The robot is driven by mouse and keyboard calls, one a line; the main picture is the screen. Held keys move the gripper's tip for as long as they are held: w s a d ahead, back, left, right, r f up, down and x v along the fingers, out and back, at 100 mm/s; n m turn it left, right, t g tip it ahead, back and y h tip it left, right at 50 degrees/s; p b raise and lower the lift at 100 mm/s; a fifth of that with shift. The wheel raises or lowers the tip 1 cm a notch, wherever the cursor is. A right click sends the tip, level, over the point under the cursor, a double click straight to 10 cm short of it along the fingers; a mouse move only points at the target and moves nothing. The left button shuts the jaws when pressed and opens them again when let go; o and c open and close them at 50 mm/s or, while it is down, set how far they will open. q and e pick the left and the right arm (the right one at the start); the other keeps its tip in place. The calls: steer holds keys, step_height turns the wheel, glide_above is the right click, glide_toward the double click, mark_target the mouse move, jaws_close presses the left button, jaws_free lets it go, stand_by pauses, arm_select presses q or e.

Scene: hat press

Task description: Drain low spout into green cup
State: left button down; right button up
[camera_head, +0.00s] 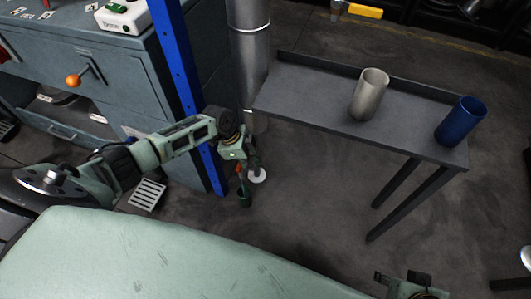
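A small dark green cup (244,198) shows low down beside the blue post, directly below my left gripper (247,173). The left gripper points downward. A white disc (257,175) and a small orange part sit at its fingertips, and I cannot tell whether its fingers touch or hold the cup. The low spout is not clearly visible; the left gripper and arm may cover it. My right gripper (401,279) is at the bottom edge, partly cut off, with nothing visible in it and far from the green cup.
A grey shelf table (310,100) holds a beige-grey cup (370,95) and a blue cup (460,122). A blue post (178,65) and a metal pipe (249,50) stand behind my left arm. A cabinet (120,70) carries an orange-knobbed lever (73,81). A floor grate (148,195) lies below.

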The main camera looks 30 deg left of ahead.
arm_select(q)
steer(key=shift+s+a, duration=0.2)
steer(key=shift+a, duration=0.1)
stand_by(0.4)
